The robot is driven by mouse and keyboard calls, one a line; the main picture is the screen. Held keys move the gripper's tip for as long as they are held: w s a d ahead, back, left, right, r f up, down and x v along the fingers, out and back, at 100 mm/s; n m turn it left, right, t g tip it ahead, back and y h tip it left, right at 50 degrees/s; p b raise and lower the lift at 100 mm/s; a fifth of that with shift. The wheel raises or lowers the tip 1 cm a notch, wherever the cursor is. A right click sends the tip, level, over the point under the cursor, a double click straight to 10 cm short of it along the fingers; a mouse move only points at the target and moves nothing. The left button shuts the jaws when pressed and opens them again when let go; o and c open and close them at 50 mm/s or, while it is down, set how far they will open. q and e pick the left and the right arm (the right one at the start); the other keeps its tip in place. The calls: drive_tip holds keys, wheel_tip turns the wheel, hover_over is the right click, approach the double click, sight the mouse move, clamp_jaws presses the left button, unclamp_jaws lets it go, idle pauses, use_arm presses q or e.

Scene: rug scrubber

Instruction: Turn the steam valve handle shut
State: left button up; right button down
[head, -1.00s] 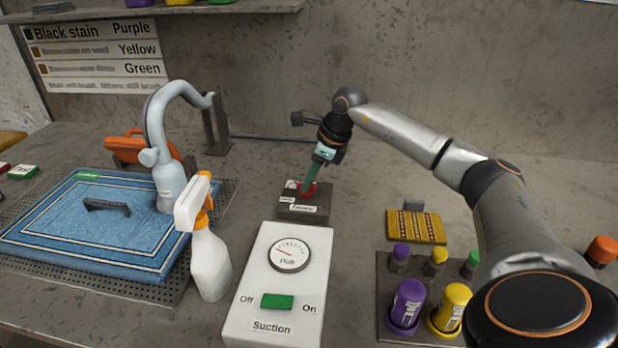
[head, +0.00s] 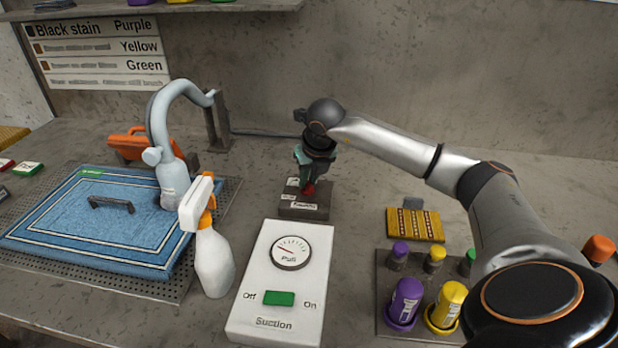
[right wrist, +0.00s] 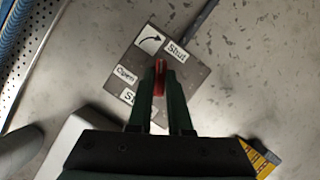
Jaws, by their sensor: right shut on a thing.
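The steam valve is a dark box (head: 304,207) with white labels at the back middle of the table. Its red handle (head: 309,188) is mostly hidden by my right gripper (head: 308,182) in the head view. In the right wrist view the red handle (right wrist: 160,78) stands between the two dark green fingers of my right gripper (right wrist: 161,90), which is shut on it. The valve box (right wrist: 188,82) there shows "Open" and "Shut" labels and a curved arrow toward "Shut". The handle's exact angle against the labels is hard to tell. My left gripper is not in view.
A white suction box (head: 283,275) with a gauge and green switch stands in front of the valve. A spray bottle (head: 212,255) and blue rug (head: 95,220) are at the left. A bottle rack (head: 385,318) and yellow brush (head: 415,224) are at the right.

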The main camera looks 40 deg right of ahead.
drive_tip(key=m+h, duration=0.1)
drive_tip(key=m, duration=0.3)
drive_tip(key=shift+w+a+r+g, duration=0.1)
drive_tip(key=shift+g, duration=0.3)
drive_tip(key=shift+m+g+h, duration=0.3)
drive_tip(key=shift+m+h, duration=0.2)
drive_tip(key=shift+m, duration=0.5)
drive_tip(key=c, duration=0.8)
unclamp_jaws()
drive_tip(key=shift+c, duration=0.2)
drive_tip(key=v, duration=1.2)
drive_tip(key=shift+r, duration=0.2)
